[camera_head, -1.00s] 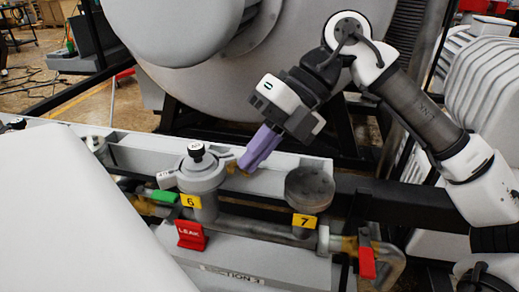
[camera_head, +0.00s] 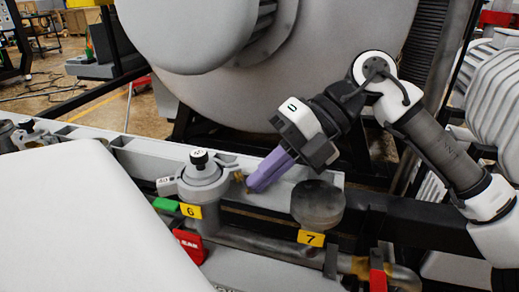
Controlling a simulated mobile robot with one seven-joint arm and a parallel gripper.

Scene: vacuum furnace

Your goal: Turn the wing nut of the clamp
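The clamp (camera_head: 201,183) is a grey ring around the port with the yellow number 6 label, and a black knob stands on top. Its wing nut (camera_head: 238,174) is a small brass-coloured piece at the right side of the clamp. My gripper (camera_head: 251,187) reaches down from the upper right, with its purple fingers beside the wing nut. The fingertips look close to the nut, but I cannot tell whether they touch it. The fingers look close together from this side, and the gap between them is hidden.
A round dark-topped port (camera_head: 317,203) with the number 7 label stands just right of the fingers. A red LEAK tag (camera_head: 189,246) and a green handle (camera_head: 167,205) are below the clamp. A large white cover fills the lower left.

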